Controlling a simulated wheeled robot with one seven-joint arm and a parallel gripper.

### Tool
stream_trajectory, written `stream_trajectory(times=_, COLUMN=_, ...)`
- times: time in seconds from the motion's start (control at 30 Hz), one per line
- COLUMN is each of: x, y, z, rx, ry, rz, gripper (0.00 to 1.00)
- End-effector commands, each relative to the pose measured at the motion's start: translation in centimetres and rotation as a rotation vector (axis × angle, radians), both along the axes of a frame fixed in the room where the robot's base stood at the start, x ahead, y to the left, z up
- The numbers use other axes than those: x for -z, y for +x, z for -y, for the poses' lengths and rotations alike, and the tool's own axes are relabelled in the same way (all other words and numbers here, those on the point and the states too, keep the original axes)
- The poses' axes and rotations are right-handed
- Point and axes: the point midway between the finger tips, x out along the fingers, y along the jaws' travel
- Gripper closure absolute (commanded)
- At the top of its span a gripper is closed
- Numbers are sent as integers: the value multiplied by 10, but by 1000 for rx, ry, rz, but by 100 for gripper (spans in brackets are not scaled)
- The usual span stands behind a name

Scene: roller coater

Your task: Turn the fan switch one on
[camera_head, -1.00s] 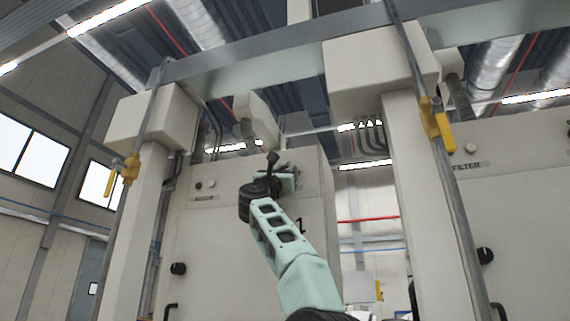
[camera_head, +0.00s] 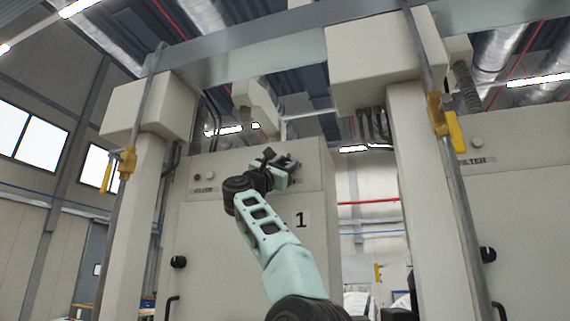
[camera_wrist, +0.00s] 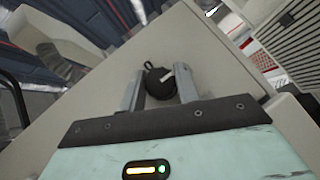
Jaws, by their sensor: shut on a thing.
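The fan switch is a round black knob (camera_wrist: 160,85) on a pale cabinet (camera_wrist: 105,105) in the wrist view. A light mark runs slantwise across the knob. My gripper (camera_wrist: 158,78) is shut on the knob, with one grey finger on each side of it. In the head view my gripper (camera_head: 284,164) is at the upper front of the cabinet marked "1" (camera_head: 215,240). There the gripper hides the knob.
A small dark button and a light one sit at the cabinet's upper left, above a label (camera_head: 203,190). A black knob (camera_head: 178,262) is lower down. Posts with yellow levers (camera_head: 127,162) stand on both sides. A second cabinet (camera_head: 520,220) labelled "FILTER" is at right.

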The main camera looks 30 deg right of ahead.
Motion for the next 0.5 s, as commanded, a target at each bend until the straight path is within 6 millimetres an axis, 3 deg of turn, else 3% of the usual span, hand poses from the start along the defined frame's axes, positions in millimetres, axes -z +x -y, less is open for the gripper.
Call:
stream_trajectory(times=0.03, x=0, y=0, z=0, rx=-1, ry=0, rz=2, gripper=91)
stream_trajectory(times=0.07, x=0, y=0, z=0, rx=-1, ry=0, rz=2, gripper=65)
stream_trajectory(times=0.13, x=0, y=0, z=0, rx=-1, ry=0, rz=2, gripper=46)
stream_trajectory(times=0.5, x=4, y=-1, z=-3, rx=-2, ry=0, rz=0, gripper=46)
